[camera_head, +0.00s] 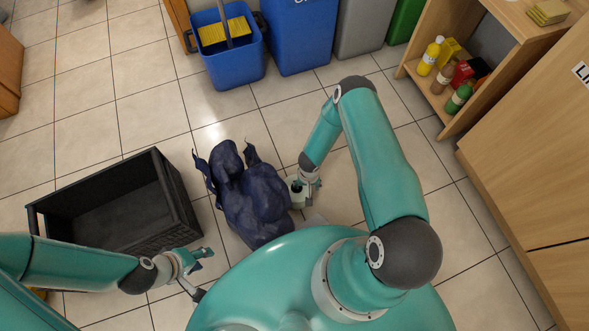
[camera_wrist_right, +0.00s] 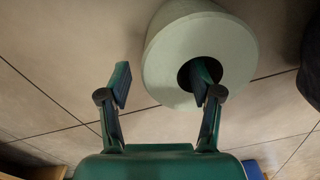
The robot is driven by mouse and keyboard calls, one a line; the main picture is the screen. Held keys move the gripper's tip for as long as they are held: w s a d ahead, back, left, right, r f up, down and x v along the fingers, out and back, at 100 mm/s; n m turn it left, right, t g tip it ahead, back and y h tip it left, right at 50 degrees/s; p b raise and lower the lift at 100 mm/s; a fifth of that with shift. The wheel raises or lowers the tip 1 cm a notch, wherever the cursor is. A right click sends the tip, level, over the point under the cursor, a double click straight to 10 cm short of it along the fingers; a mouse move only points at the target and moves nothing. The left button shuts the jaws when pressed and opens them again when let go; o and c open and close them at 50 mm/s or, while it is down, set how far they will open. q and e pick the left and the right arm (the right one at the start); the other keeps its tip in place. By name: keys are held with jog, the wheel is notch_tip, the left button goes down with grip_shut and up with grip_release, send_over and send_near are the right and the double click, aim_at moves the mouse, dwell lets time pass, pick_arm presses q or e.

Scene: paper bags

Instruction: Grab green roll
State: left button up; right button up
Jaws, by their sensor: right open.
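The green roll (camera_wrist_right: 180,60) is pale green with a dark centre hole, and it fills the upper middle of the right wrist view. In the head view the roll (camera_head: 297,201) is small and partly hidden by my right gripper (camera_head: 309,184), close to the dark blue bag. My right gripper (camera_wrist_right: 163,75) is open. One finger lies across the roll's hole, seemingly reaching into it; the other is outside, left of the roll. My left gripper (camera_head: 203,273) is open and empty, near the black crate's front right corner.
A black crate (camera_head: 180,215) stands empty at left. The dark blue bag (camera_head: 255,200) sits between it and the roll. A blue bucket (camera_head: 232,70), bins (camera_head: 300,35) and a wooden shelf with bottles (camera_head: 427,58) stand behind. Tiled floor is clear between.

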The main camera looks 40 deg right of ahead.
notch_tip(320, 180, down, 4)
jog(key=shift+f+b, duration=0.15)
jog(key=shift+b, duration=0.95)
grip_shut()
